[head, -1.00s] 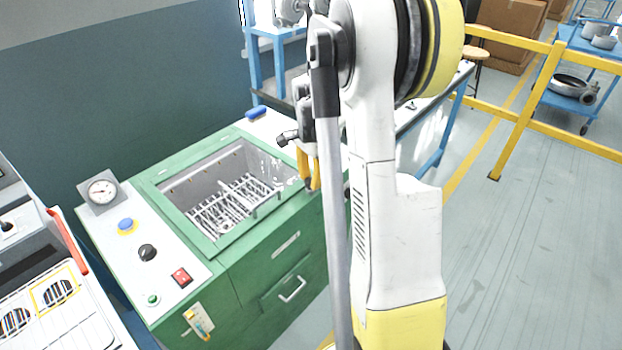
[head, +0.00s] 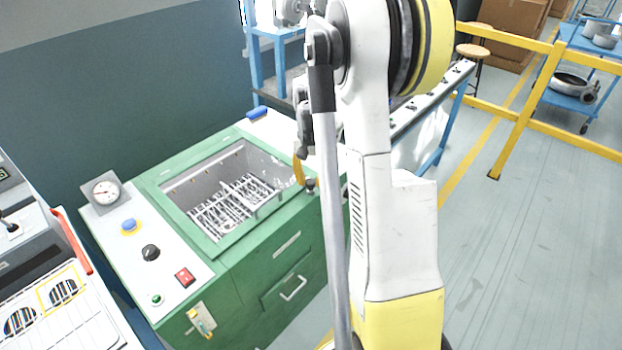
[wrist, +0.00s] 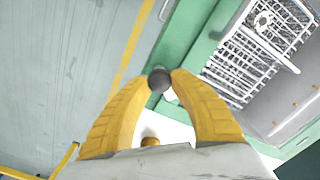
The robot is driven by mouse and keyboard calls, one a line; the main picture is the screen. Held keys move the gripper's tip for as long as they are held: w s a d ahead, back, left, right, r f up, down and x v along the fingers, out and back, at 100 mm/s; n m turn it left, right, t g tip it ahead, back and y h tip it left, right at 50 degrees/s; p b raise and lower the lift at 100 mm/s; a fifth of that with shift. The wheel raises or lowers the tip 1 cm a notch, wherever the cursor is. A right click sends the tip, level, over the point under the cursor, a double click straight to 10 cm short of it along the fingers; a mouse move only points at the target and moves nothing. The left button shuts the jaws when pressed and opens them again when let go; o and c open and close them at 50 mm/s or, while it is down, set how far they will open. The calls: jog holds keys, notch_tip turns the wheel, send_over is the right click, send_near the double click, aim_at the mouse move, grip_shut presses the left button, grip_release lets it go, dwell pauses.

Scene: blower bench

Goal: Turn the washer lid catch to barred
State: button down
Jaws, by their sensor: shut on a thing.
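The green washer (head: 245,285) stands at left centre in the head view, its top opening uncovered and a wire rack (head: 232,205) inside. My gripper (head: 305,182) is at the washer's right rim, pointing down. In the wrist view its two yellow fingers (wrist: 159,82) close from both sides on a dark round knob (wrist: 159,79), which appears to be the lid catch. The knob (head: 310,184) also shows in the head view beside the fingertips. The fingers hide its sides, and I cannot read its setting or any marks.
The washer's left panel carries a gauge (head: 105,192), a blue button (head: 129,226), a black dial (head: 150,252) and a red switch (head: 184,277). A small yellow lever (head: 201,325) is on its front. A yellow rail (head: 525,110) stands at right; the floor before it is clear.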

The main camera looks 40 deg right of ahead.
aim_at(310, 180)
jog(key=n, duration=0.3)
jog(key=shift+n, duration=0.3)
jog(key=shift+a+n+p, duration=0.1)
jog(key=shift+n+p, duration=0.25)
jog(key=shift+n, duration=1.45)
jog(key=c, duration=1.1)
grip_release()
notch_tip(310, 180, up, 12)
